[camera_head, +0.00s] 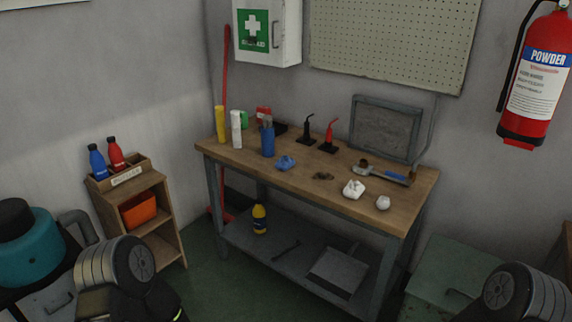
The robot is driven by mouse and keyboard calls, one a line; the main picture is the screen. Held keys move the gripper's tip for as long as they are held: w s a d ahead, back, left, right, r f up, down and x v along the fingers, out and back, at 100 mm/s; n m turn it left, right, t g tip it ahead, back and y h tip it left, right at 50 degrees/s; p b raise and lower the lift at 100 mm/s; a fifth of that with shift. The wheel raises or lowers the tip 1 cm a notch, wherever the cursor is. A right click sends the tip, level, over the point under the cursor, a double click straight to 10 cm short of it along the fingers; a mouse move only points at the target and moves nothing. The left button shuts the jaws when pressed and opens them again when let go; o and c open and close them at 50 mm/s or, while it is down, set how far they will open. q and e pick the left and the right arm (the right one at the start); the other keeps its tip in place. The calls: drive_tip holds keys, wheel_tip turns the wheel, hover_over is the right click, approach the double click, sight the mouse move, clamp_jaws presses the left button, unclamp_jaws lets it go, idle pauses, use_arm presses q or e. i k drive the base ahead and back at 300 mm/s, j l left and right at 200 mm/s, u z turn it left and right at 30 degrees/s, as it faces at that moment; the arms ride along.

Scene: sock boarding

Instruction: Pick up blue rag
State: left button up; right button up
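A small crumpled blue rag (286,163) lies on the wooden workbench top (300,182), near its front edge and left of centre. It sits just right of a blue cup (268,141) that holds some tools. Nothing covers the rag from this view. Parts of my arms show at the bottom left and bottom right corners. Neither gripper is in view.
A white crumpled cloth (353,188) and a white ball-like item (383,202) lie at the bench's right. Spray cans (236,129) stand at its left, and two oil cans (329,137) behind. A small shelf (150,215) stands left. Green floor lies in front.

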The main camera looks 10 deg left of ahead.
sight(284, 163)
drive_tip(key=i+j+z, duration=0.7)
drive_tip(key=i+j, duration=0.15)
drive_tip(key=i+j+z, duration=0.35)
drive_tip(key=j, duration=0.25)
